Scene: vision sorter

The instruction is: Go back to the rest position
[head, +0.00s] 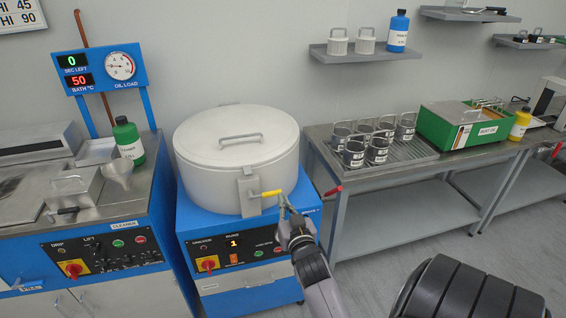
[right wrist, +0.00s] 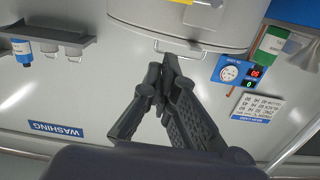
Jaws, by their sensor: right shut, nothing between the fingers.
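My right gripper (head: 284,203) is in front of the white round drum (head: 222,185), just beside the yellow-tipped latch handle (head: 268,193) on its front. I cannot tell whether it touches the latch. In the right wrist view, which is turned upside down, the fingers of my right gripper (right wrist: 170,68) are together and hold nothing. The drum (right wrist: 190,15) shows beyond the fingertips there, with its lid handle (right wrist: 182,47). The drum's lid is down. My left gripper is in neither view.
The drum stands on a blue machine (head: 260,225) with a red-yellow knob. A blue cleaner unit (head: 125,250) is at left. A red lever (head: 333,190) is near my right arm.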

